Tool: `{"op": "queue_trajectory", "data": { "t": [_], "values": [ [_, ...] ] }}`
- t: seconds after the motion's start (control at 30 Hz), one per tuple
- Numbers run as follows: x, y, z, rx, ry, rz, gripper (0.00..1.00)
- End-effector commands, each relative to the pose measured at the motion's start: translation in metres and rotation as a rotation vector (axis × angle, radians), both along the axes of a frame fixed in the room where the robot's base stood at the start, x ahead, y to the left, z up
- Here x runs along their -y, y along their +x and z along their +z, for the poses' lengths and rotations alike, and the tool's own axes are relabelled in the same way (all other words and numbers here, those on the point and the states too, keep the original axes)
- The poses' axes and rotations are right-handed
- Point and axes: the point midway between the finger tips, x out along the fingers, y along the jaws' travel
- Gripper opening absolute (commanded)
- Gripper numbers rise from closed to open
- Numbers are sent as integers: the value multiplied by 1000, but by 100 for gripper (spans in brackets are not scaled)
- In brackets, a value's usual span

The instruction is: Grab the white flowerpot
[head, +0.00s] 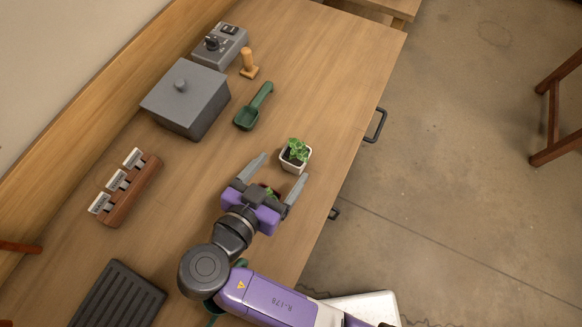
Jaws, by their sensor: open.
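The white flowerpot (293,166) is a small square pot with a green leafy plant in it. It stands upright on the wooden table, right of the middle. My gripper (276,168) is open, with its two grey fingers pointing towards the pot from the near side. The pot lies just beyond the fingertips or between their ends; I cannot tell whether either finger touches it. Nothing is held. A bit of green and red shows at the gripper's palm, mostly hidden by it.
A green scoop (254,108), a wooden peg-like tool (248,65), a grey lidded box (186,98) and a grey device with a knob (219,45) stand behind. A rack with white labels (126,187) is at left, a dark ribbed tray (118,297) in front. The table's right edge is near the pot.

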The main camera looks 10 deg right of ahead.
Motion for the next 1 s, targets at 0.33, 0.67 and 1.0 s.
{"op": "queue_trajectory", "data": {
  "t": [0.33, 0.67, 1.0],
  "values": [
    [15, 21, -14, -2, 11, -3, 80],
    [41, 52, -28, -1, 11, -2, 80],
    [44, 55, -29, -1, 11, 0, 72]
  ]
}}
